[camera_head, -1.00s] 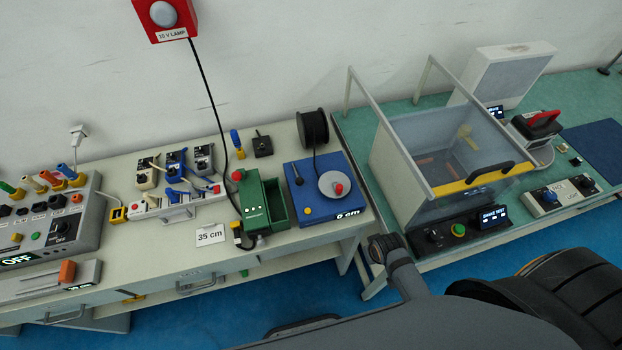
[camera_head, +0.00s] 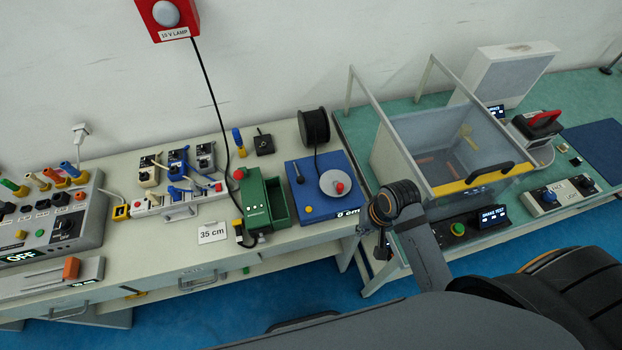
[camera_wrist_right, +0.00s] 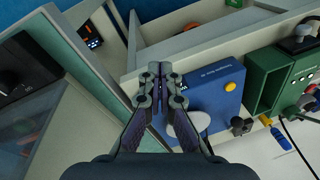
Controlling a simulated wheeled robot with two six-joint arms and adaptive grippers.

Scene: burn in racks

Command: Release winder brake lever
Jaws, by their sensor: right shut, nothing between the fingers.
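The winder is a blue box (camera_head: 318,205) at the right end of the pale bench, with a silver disc (camera_head: 334,184), red knob and "0 cm" marking. A small black lever (camera_head: 298,172) stands at its back left corner; I take it as the brake lever. It also shows upright in the right wrist view (camera_wrist_right: 240,125). My right gripper (camera_head: 380,250) hangs off the winder's right front side. In the wrist view its fingers (camera_wrist_right: 160,72) are shut and empty, over the winder's edge and apart from the lever. They partly hide the disc. My left gripper is not in view.
A black spool (camera_head: 313,127) stands behind the winder, its cord running to it. A green box (camera_head: 262,203) stands close on its left. A clear-walled test box (camera_head: 440,150) is on the green bench to the right.

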